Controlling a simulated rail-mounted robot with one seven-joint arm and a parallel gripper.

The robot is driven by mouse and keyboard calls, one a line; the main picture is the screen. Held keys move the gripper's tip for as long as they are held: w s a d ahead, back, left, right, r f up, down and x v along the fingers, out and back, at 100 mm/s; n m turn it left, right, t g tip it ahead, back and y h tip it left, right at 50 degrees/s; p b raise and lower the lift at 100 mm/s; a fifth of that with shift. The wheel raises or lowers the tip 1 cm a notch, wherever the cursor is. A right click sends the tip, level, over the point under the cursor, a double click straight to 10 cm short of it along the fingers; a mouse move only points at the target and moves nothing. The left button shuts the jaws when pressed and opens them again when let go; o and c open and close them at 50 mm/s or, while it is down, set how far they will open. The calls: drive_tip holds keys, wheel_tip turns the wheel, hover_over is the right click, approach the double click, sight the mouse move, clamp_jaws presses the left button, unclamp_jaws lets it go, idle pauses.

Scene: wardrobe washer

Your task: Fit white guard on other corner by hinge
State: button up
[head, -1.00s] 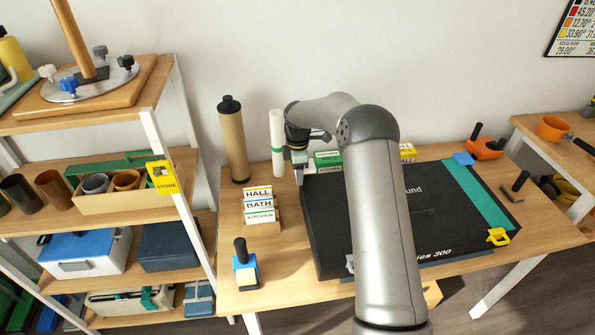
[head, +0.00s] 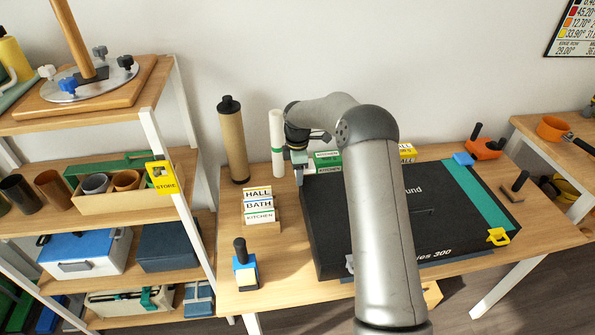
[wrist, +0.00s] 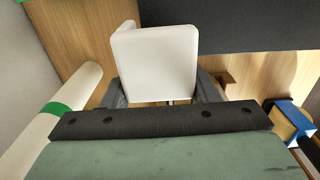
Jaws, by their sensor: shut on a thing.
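The white guard (wrist: 155,55) is a smooth, round-cornered piece between the two dark fingers of my gripper (wrist: 161,92) in the wrist view. My gripper is shut on it. The large black case (head: 323,215) lies flat on the table, with a teal band toward its right side. In the head view my gripper (head: 299,160) is at its back left corner, and my arm hides much of the case. In the wrist view the guard overlaps the corner of the case (wrist: 250,25); I cannot tell whether it touches or is seated. The hinge cannot be made out.
A white roll with a green band (head: 277,145) and a brown bottle (head: 233,140) stand left of my gripper. Label blocks (head: 258,203) and a blue, black-handled tool (head: 245,268) are on the left of the table. A yellow clip (head: 498,237) is at the case's front right corner.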

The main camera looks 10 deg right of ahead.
drive_tip(key=shift+f+b, duration=0.35)
drive_tip(key=shift+f, duration=0.2)
drive_tip(key=shift+r, duration=0.25)
drive_tip(key=shift+r+p, duration=0.3)
idle(0.6)
drive_tip(key=shift+s+f+b, duration=0.1)
drive_tip(key=shift+f+b, duration=0.35)
drive_tip(key=shift+f, duration=0.15)
idle(1.0)
drive_tip(key=shift+r, duration=0.1)
drive_tip(key=shift+r+p, duration=0.3)
drive_tip(key=shift+r, duration=0.15)
drive_tip(key=shift+r, duration=0.35)
idle(0.6)
